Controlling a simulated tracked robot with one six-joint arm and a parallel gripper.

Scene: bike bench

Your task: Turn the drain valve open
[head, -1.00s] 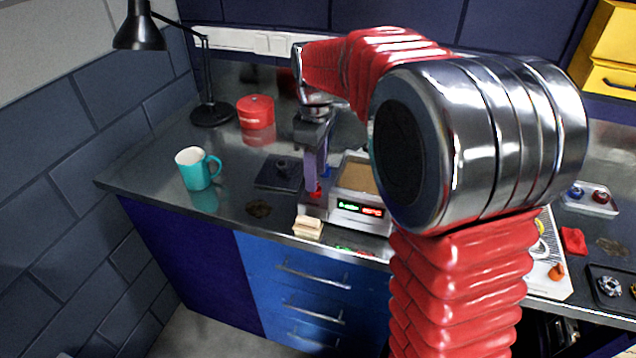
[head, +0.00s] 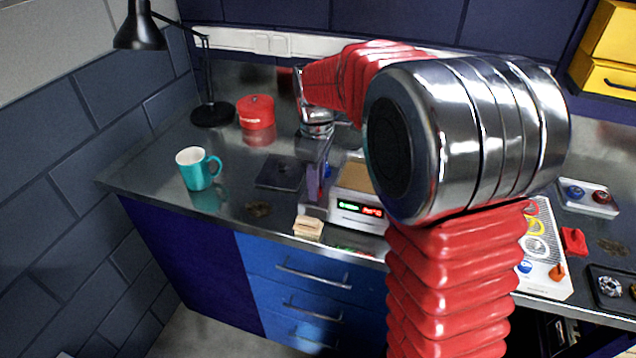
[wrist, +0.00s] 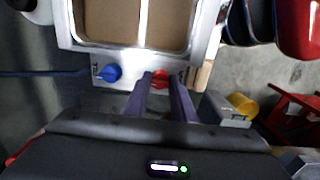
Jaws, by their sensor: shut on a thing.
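The cleaning bath (head: 358,210) is a light box with lit green and red displays on the bench. It also shows in the wrist view (wrist: 205,40), with a brown inside. A red valve handle (wrist: 160,76) and a blue one (wrist: 110,72) sit side by side on its side wall. No label tells me which is the drain. My gripper (wrist: 160,84) is shut on the red handle, a purple finger on each side. In the head view my gripper (head: 316,194) points down at the bath's left side and mostly hides the red handle.
A wooden block (head: 308,228) sits close by at the bench's front edge. A dark flat plate (head: 280,173) lies left of the bath. A teal mug (head: 196,168), red tin (head: 256,112) and black lamp (head: 212,112) stand farther left.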

